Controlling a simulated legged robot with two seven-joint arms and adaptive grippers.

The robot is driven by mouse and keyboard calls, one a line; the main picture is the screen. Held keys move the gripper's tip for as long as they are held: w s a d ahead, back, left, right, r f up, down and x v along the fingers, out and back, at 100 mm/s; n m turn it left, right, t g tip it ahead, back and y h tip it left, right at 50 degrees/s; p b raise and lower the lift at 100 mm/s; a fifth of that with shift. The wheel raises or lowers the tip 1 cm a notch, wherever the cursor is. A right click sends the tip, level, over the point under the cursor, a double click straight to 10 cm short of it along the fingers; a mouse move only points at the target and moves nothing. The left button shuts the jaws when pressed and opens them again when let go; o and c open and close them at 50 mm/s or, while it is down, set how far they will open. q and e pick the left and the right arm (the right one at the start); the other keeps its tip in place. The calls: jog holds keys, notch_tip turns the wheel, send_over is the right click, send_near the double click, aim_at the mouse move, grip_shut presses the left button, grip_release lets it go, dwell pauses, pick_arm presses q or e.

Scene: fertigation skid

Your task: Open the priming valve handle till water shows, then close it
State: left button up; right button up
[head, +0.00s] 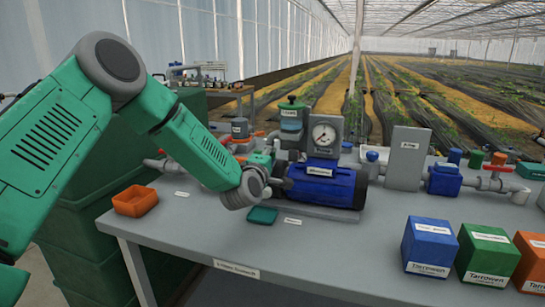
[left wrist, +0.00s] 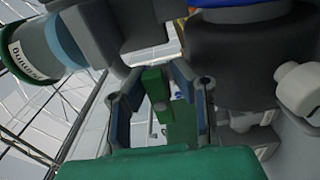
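My left gripper (head: 270,158) is at the left end of the blue pump (head: 322,183), beside the grey pump head. In the left wrist view, the gripper's two dark fingers (left wrist: 160,100) stand apart. A small upright green piece, seemingly the priming valve handle (left wrist: 155,82), is between them. Narrow gaps seem to show beside it, so I see no firm grip. In the head view the arm and gripper largely hide the handle. I see no water. My right gripper is not in view.
A pressure gauge (head: 325,134) and a green-lidded canister (head: 291,118) stand close behind the gripper. A small green tray (head: 262,215) and an orange tray (head: 135,201) lie on the grey table (head: 200,228). Labelled boxes (head: 428,246) stand at the right front.

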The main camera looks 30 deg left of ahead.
pick_arm(q)
jog(key=shift+o, duration=1)
jog(key=shift+s+a+f, duration=0.1)
jog(key=shift+s+f, duration=0.05)
jog(key=shift+f, duration=0.1)
jog(key=shift+r, duration=0.2)
jog(key=v, duration=1.1)
jog(key=shift+s, duration=0.4)
jog(key=shift+f, duration=0.15)
